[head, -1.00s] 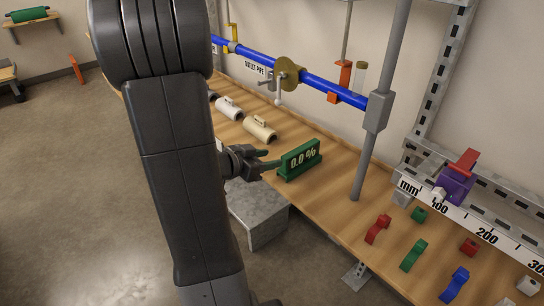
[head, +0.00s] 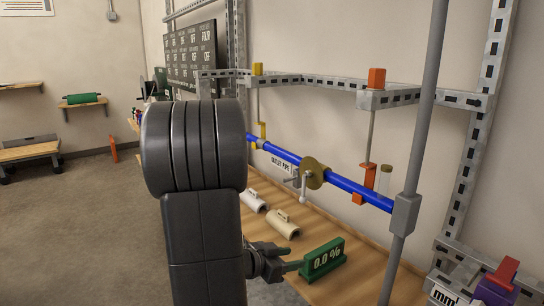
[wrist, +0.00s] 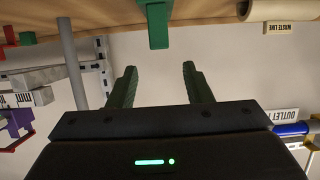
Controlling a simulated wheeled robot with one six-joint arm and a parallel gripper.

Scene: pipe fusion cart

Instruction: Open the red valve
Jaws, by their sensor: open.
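An orange-red fitting (head: 369,178) sits on the blue pipe (head: 345,184), with a thin rod rising from it to an orange block (head: 377,78) on the metal rail. It is the closest match to a red valve. A brass disc with a grey handle (head: 315,172) is on the same pipe, left of it. My gripper (head: 284,258) is open and empty, below the pipe and just left of the green 0.0 % display (head: 323,260). In the wrist view, both fingers (wrist: 159,70) are spread apart, with a green piece (wrist: 157,25) beyond them. The orange-red fitting is not clear there.
A grey upright post (head: 415,150) stands right of the fitting. Pale pipe pieces (head: 282,226) lie on the wooden bench (head: 360,277). A yellow fitting (head: 262,132) is farther left on the pipe. A purple and red item (head: 497,283) is at lower right. Open floor lies left.

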